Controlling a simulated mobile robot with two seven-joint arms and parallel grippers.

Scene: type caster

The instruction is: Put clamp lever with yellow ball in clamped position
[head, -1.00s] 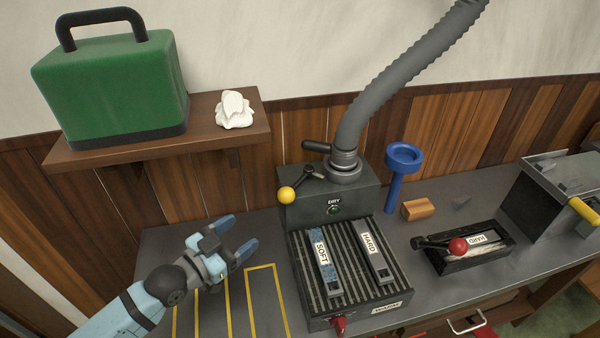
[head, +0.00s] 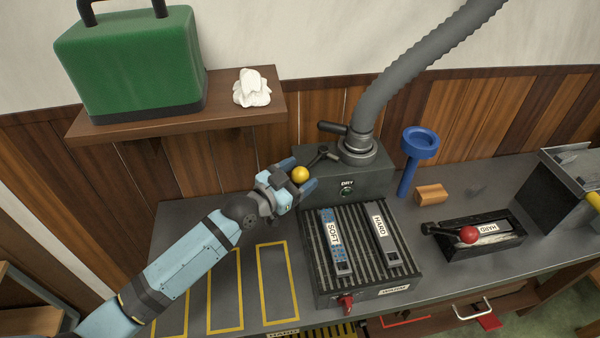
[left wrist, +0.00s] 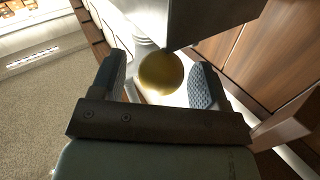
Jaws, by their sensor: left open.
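The clamp lever's yellow ball (head: 300,174) is at the end of a dark lever arm (head: 321,156) on top of the grey DRY box (head: 372,180), beside the hose base. My left gripper (head: 300,177) is open, with its fingers on either side of the ball. In the left wrist view the yellow ball (left wrist: 160,73) sits between the two open fingertips (left wrist: 158,82), with a gap visible on each side. The far end of the lever is partly hidden in the wrist view. My right gripper is not in view.
A grey ribbed hose (head: 405,75) rises from the box. A ribbed tray (head: 362,255) holds SOFT and HARD blocks. A blue funnel (head: 418,143), a wooden block (head: 431,194) and a red-ball lever (head: 468,235) stand to the right. A shelf with a green case (head: 130,65) is above left.

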